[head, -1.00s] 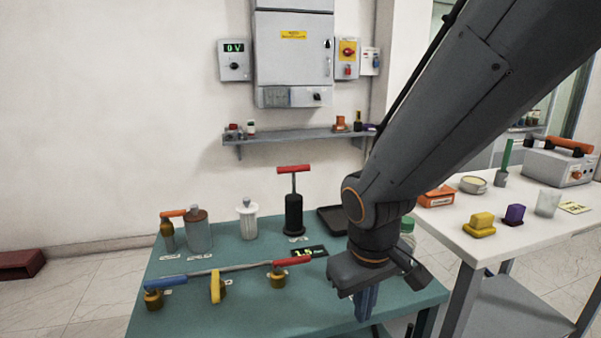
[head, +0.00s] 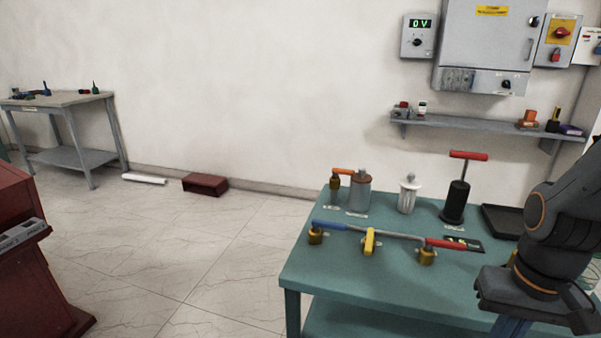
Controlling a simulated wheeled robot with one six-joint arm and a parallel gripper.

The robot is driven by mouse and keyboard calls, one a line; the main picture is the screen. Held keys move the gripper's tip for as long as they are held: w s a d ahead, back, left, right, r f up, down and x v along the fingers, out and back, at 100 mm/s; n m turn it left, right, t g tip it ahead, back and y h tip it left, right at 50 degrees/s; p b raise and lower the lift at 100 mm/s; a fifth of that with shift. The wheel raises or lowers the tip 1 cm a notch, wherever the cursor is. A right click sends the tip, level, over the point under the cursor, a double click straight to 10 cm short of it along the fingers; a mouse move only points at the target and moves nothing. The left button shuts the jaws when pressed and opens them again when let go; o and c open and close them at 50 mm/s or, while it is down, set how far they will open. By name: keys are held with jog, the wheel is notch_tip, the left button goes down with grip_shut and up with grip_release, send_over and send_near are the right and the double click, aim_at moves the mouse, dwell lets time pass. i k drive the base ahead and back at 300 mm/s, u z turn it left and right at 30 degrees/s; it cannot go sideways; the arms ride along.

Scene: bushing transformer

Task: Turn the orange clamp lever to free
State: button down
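The orange clamp lever (head: 343,171) sits on top of a small brass-coloured post (head: 335,184) at the back left of the green table (head: 385,283). The lever lies roughly level and points right, towards a grey canister (head: 360,193) beside the post. I cannot tell whether it touches the canister. My gripper (head: 512,326) is at the front right of the table, pointing down, well apart from the lever. Its fingers are partly cut off at the frame's lower edge, and I cannot tell how far they are open.
A bar with blue and red ends (head: 385,233) lies across brass mounts, with a yellow clamp (head: 370,241) at its middle. A white insulator (head: 408,194) and a black pump with a red handle (head: 457,190) stand behind. Open floor lies left; a red cabinet (head: 35,265) stands at the far left.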

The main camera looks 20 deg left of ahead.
aim_at(336, 171)
jog(key=u, duration=0.6)
jog(key=i, duration=0.1)
jog(key=u, duration=0.2)
